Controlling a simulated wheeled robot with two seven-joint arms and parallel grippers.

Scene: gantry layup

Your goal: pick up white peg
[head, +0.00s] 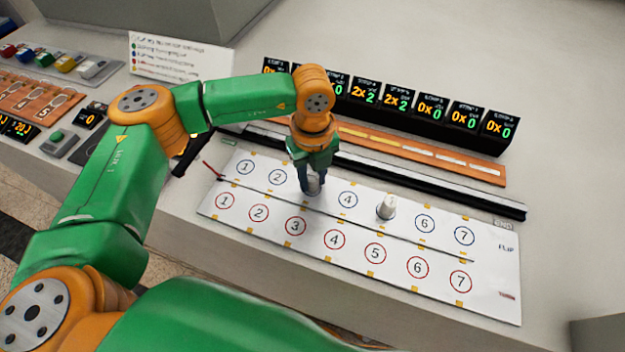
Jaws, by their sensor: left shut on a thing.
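My left gripper (312,178) points down over the blue number 3 spot in the upper row of the white board (405,285). It is shut on a short pale peg (314,187), which looks greyish in the shade between the fingers. I cannot tell whether that peg touches the board. A second white peg (387,207) stands upright on the blue number 5 spot, to the right of the gripper and apart from it. My right gripper is not in view.
A black rail (430,185) and an orange strip (475,168) run behind the board. Several black counter displays (430,108) stand behind them. A white sign (180,55) and coloured blocks (65,64) are at the upper left. The red-numbered lower row is clear.

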